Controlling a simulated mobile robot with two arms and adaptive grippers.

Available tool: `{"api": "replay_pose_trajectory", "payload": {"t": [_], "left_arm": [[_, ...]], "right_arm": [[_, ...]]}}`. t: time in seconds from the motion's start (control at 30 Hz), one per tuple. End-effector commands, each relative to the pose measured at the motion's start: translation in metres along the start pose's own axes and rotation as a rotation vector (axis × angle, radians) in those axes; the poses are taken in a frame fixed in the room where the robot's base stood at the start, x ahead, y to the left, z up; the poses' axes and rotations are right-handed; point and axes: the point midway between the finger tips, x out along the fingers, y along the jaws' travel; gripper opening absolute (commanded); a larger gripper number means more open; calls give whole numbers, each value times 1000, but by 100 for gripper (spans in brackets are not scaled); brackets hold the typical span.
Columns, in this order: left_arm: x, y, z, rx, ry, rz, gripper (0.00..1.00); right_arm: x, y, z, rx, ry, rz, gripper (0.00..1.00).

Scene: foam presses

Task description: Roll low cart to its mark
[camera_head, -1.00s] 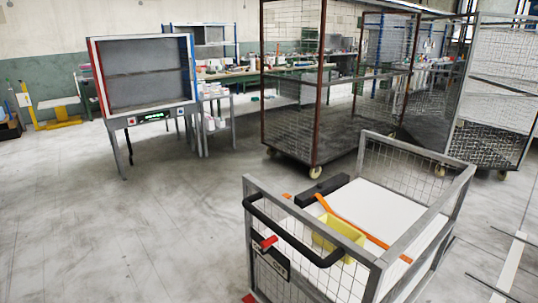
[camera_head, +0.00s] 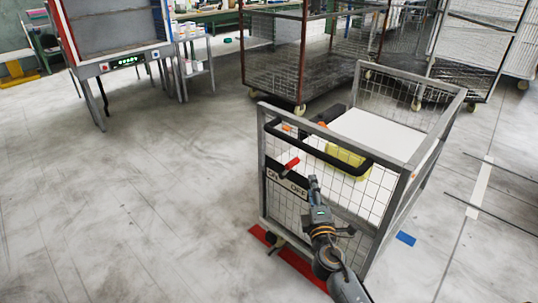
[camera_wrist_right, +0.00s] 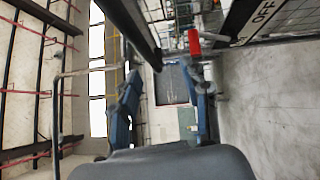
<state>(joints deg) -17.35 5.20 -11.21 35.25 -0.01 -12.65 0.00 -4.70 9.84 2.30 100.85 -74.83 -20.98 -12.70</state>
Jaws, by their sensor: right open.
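The low cart (camera_head: 392,88) is a grey frame with mesh sides and a white bed. It has a black push handle (camera_head: 318,153), a small red lever (camera_head: 291,167) and an ON/OFF plate (camera_head: 288,182) on its near end. My right gripper (camera_head: 313,184) is open and empty in front of that end, just below the handle. In the right wrist view the open jaws (camera_wrist_right: 166,88) sit near the black handle bar (camera_wrist_right: 130,25) and the red lever (camera_wrist_right: 194,42). A red floor strip (camera_head: 302,270) lies under the cart's near end. A blue floor patch (camera_head: 405,238) lies to its right.
A yellow bin (camera_head: 345,157) is in the cart. A tall mesh cage cart (camera_head: 290,60) stands behind it. A press with a lit READY panel (camera_head: 125,61) stands at the back left. Dark rods (camera_head: 500,220) lie on the floor at right. The left floor is clear.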

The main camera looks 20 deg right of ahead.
Motion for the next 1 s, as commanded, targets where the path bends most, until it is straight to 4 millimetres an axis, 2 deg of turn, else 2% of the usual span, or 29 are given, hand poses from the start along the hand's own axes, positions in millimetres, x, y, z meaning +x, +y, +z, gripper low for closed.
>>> {"api": "replay_pose_trajectory", "payload": {"t": [0.03, 0.1, 0.2, 0.4, 0.7, 0.8, 1.0], "left_arm": [[2, 3, -1, -1, 2, 4, 0], [2, 5, -2, -1, 3, 6, 0], [0, 9, -5, -1, 7, 11, 0], [-6, 18, -10, 1, 16, 22, 0], [-7, 11, -10, 1, 15, 14, 0], [-6, 9, -9, 0, 13, 11, 0], [-4, 8, -8, -2, 11, 10, 0]], "right_arm": [[1, 14, 4, -22, -10, 34, 47], [3, 26, 7, -41, -18, 60, 47], [10, 32, 8, -47, -21, 70, 47], [44, 34, 8, -45, -21, 69, 47], [106, 36, 8, -44, -20, 66, 47], [121, 36, 8, -43, -19, 66, 47], [138, 37, 9, -42, -19, 65, 47]]}}
